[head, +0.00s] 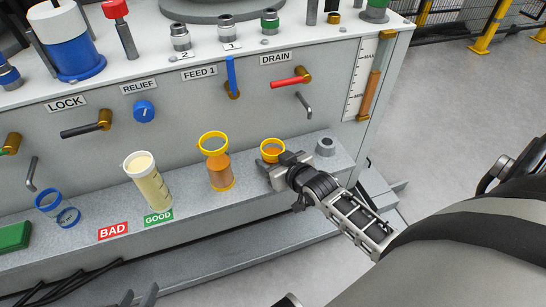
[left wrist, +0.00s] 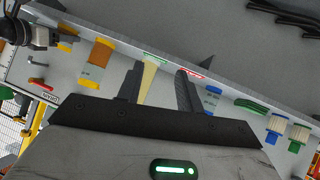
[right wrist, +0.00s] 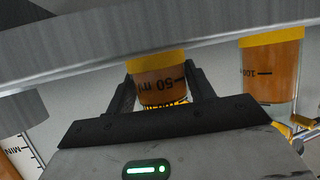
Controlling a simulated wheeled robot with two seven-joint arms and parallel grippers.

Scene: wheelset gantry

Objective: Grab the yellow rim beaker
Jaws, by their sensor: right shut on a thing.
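The small yellow-rim beaker (head: 272,146) with orange liquid is at the right part of the ledge. My right gripper (head: 274,164) is shut on it. In the right wrist view the beaker (right wrist: 160,80), marked 50, sits between the two fingers (right wrist: 163,92). I cannot tell whether it touches the ledge. A taller yellow-rim beaker (head: 220,170) with orange liquid stands to its left; it also shows in the right wrist view (right wrist: 270,70). My left gripper (head: 142,298) shows only its tips at the bottom edge; in the left wrist view its fingers (left wrist: 160,72) are apart and empty.
A white-rim beaker (head: 152,185) of pale liquid stands behind the green GOOD label (head: 158,218), near the red BAD label (head: 113,231). Blue-rim pieces (head: 58,208) are further left. Handles, including the red DRAIN one (head: 290,79), jut out above the ledge.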

